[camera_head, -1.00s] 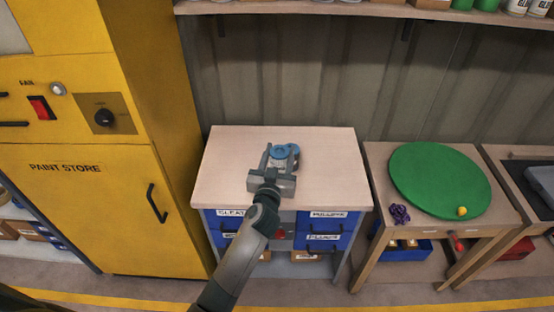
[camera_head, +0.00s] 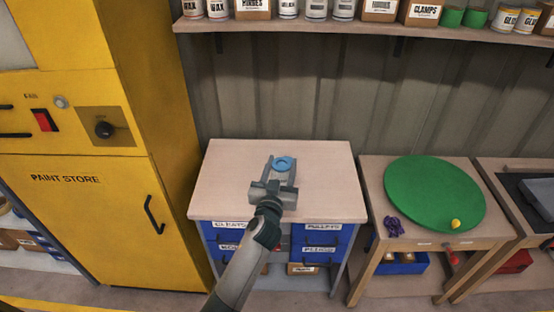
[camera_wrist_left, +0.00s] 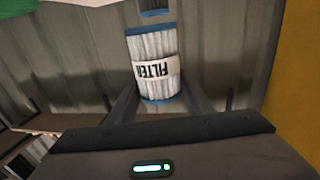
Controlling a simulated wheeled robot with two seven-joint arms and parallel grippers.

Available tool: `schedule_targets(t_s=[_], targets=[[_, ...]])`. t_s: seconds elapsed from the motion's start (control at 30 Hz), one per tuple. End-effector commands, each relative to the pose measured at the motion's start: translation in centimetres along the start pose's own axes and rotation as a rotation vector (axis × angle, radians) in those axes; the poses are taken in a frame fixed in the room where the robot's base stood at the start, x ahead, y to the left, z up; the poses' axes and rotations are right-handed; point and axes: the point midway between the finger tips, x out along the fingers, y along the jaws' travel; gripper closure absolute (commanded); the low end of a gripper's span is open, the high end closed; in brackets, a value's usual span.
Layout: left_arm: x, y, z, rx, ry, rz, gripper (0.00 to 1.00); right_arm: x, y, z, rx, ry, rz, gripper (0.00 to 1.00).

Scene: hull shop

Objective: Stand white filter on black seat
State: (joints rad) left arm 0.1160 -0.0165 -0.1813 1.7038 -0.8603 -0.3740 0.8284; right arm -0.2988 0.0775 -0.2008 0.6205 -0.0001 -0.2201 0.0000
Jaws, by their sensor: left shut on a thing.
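The white pleated filter (camera_wrist_left: 154,68) has blue end caps and a FILTER label, which reads upside down in the left wrist view. It sits between the fingers of my left gripper (camera_wrist_left: 155,108), which is shut on it. In the head view, the filter's blue ringed end (camera_head: 284,163) shows at the fingertips of my left gripper (camera_head: 283,170), over the wooden bench top. I cannot tell how high it is above the bench. I cannot make out the black seat in either view. My right gripper is not in view.
The wooden bench top (camera_head: 225,180) is otherwise bare, with blue drawers below. The yellow paint store cabinet (camera_head: 90,215) stands left. A loaded shelf (camera_head: 370,27) runs above.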

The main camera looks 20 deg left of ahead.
Motion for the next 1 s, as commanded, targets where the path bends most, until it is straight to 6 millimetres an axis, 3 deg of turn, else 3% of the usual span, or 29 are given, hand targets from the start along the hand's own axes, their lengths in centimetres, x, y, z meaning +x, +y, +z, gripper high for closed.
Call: schedule_targets(t_s=[0.17,0.27,0.7,0.83,1.0], targets=[[-2.5,-1.0,0.1,0.012,0.007,-0.001,0.79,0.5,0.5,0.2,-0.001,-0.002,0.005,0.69],[-5.1,-1.7,0.0,0.021,0.011,0.001,0.79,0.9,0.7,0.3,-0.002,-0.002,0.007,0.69],[-20.9,-3.8,-3.3,0.017,0.012,0.066,0.79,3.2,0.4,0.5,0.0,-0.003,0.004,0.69],[-23.8,-4.0,-4.5,0.006,0.006,0.086,0.79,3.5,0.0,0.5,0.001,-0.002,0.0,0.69],[-25.5,-4.0,-5.3,-0.001,0.002,0.098,0.79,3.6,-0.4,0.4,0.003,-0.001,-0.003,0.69]])
